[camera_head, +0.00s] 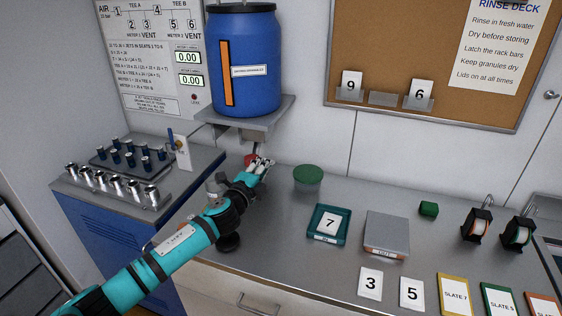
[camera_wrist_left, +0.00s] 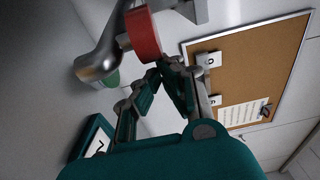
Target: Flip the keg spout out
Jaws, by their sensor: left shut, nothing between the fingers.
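The blue keg (camera_head: 243,65) stands upright on a grey wall shelf (camera_head: 272,113). In the left wrist view a metal spout (camera_wrist_left: 98,65) with a red collar (camera_wrist_left: 142,32) hangs near the shelf bracket. In the head view only a small red part (camera_head: 251,158) shows below the shelf, and my gripper hides the rest. My left gripper (camera_head: 266,163) is shut and empty beside the spout. In the left wrist view its fingertips (camera_wrist_left: 166,66) are just under the red collar; I cannot tell whether they touch it. My right gripper is in neither view.
A teal tray (camera_head: 344,228) and a scale (camera_head: 387,232) are further right. A rack of metal cylinders (camera_head: 112,187) stands left. The wall is close behind.

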